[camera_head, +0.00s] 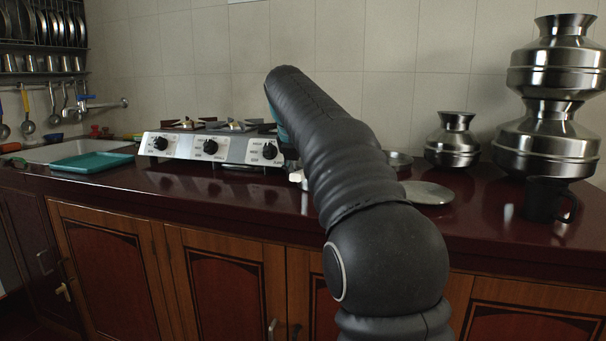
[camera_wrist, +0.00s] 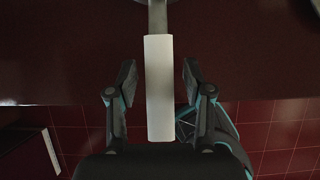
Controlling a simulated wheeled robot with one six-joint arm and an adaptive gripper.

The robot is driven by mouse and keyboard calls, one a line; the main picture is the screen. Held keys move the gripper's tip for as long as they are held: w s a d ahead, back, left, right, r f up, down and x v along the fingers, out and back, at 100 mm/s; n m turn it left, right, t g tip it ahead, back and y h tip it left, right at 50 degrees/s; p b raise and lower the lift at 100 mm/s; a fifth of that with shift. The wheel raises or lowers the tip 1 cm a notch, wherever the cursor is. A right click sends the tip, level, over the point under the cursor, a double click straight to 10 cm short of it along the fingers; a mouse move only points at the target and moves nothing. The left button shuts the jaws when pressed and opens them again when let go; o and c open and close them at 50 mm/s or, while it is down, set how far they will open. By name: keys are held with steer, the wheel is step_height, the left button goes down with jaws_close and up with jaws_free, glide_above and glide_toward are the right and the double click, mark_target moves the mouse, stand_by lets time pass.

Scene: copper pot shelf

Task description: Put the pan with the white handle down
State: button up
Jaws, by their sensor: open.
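The white handle (camera_wrist: 158,85) of the pan lies between the two fingers of my gripper (camera_wrist: 159,78) in the wrist view. The fingers are open, with a gap on each side of the handle. A grey metal stem (camera_wrist: 157,18) joins the handle to the pan, of which only a sliver shows at the top edge. The handle's near end reaches past the counter's front edge in this view. In the head view my arm hides the gripper and most of this area; a small white piece (camera_head: 296,176) beside the arm may be part of the handle.
Stacked pots (camera_head: 545,140) stand at the right. Bare counter lies in front of the stove.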

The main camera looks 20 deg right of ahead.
steer(key=p+v, duration=0.1)
steer(key=v, duration=1)
steer(key=shift+s+r, duration=0.15)
steer(key=shift+r, duration=0.2)
steer(key=shift+a+r, duration=0.1)
steer(key=shift+r, duration=0.05)
steer(key=shift+s, duration=0.1)
